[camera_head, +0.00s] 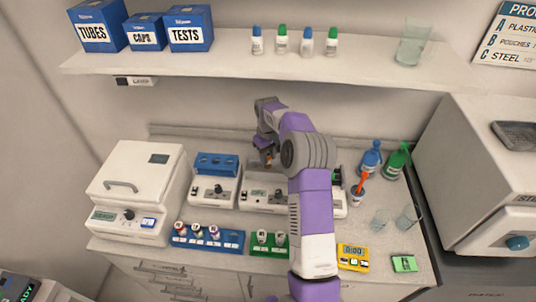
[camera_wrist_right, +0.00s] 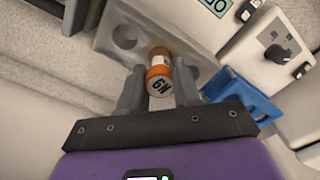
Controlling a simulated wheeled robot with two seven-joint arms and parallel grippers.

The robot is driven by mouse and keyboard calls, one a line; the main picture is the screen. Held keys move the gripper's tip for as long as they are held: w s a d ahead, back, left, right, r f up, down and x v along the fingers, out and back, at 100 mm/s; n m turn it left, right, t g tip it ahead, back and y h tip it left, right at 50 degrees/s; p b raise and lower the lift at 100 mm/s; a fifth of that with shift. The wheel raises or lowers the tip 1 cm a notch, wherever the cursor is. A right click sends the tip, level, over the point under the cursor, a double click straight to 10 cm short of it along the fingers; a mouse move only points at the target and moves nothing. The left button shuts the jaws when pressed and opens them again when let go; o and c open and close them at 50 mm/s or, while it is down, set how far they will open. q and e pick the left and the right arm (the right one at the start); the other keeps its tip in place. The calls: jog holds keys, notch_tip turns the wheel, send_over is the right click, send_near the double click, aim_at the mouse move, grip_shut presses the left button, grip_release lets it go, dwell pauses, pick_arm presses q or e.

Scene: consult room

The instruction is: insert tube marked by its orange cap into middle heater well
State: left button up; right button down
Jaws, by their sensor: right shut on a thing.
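The tube with the orange cap (camera_wrist_right: 158,82) is between the fingers of my right gripper (camera_wrist_right: 158,92), which is shut on it. The cap faces the wrist camera and bears dark printed marks. The tube's far end meets the view of a grey heater block (camera_wrist_right: 108,30); I cannot tell whether it is inside a well or above it. A round empty well (camera_wrist_right: 125,38) shows to the left of the tube. In the head view my right gripper (camera_head: 267,157) is over the back of the middle heater (camera_head: 262,193), partly hidden by my arm. My left gripper is out of view.
A heater with a blue block (camera_head: 216,164) stands to the left. A blue rack (camera_head: 207,243) with capped tubes and a green rack (camera_head: 266,251) stand in front. Spray bottles (camera_head: 369,160) and glass beakers (camera_head: 408,217) are on the right. A shelf (camera_head: 210,68) runs above.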

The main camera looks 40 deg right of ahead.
jog(key=shift+f, duration=0.45)
jog(key=c, duration=0.7)
grip_release()
jog(key=shift+r, duration=0.1)
notch_tip(320, 180, up, 7)
jog(key=shift+r, duration=0.2)
